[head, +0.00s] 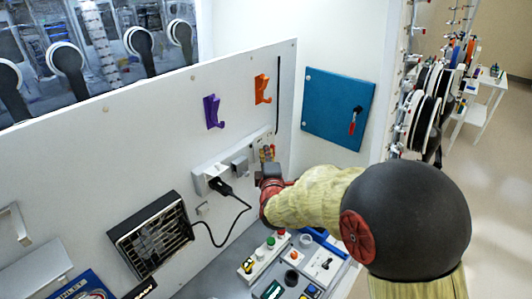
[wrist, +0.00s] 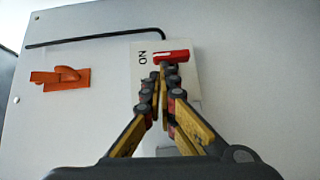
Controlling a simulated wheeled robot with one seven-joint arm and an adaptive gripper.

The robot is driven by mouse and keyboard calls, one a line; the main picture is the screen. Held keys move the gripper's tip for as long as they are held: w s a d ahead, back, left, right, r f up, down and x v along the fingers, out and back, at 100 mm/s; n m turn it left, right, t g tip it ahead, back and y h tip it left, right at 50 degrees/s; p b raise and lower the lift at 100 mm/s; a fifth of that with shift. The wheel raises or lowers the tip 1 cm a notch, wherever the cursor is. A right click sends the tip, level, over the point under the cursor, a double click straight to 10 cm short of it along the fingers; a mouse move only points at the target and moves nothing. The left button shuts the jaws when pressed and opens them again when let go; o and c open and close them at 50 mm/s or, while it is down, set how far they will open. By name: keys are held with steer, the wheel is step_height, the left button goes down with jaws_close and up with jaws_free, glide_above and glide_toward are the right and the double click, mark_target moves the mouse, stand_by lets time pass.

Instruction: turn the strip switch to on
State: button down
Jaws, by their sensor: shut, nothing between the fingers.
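The white power strip (head: 212,169) is mounted on the panel wall, with a black plug in its left end. In the wrist view, the end of the strip (wrist: 142,80) carries a red switch (wrist: 175,56) beside printed black letters. My gripper (head: 267,153) is at the strip's right end in the head view and covers the switch there. In the wrist view, my gripper (wrist: 164,70) is shut, with its fingertips at the switch's near edge. I cannot tell whether they touch it. The switch's on or off position is not clear.
An orange hook (head: 262,89) and a purple hook (head: 212,111) are on the panel above the strip. A black heater (head: 152,236) with a cord is at lower left. Small control boxes (head: 264,254) stand on the bench below my arm. A blue door (head: 337,107) is to the right.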

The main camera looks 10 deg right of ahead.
steer(key=shift+w+d+r, duration=0.1)
steer(key=shift+r, duration=0.05)
steer(key=shift+w+d+r+m+g+p, duration=0.15)
steer(key=shift+m+g+p, duration=0.15)
steer(key=shift+p, duration=0.25)
steer(key=shift+w+d+r+m+g+y+p, duration=0.1)
steer(key=shift+d+r+m+g+y+p, duration=0.15)
steer(key=shift+m+g+p, duration=0.3)
steer(key=shift+w+d+r+m+g+y+p, duration=0.1)
steer(key=shift+m+g+y+p, duration=0.3)
steer(key=shift+p, duration=0.2)
steer(key=shift+d+r, duration=0.1)
steer(key=shift+r, duration=0.1)
steer(key=shift+r, duration=0.15)
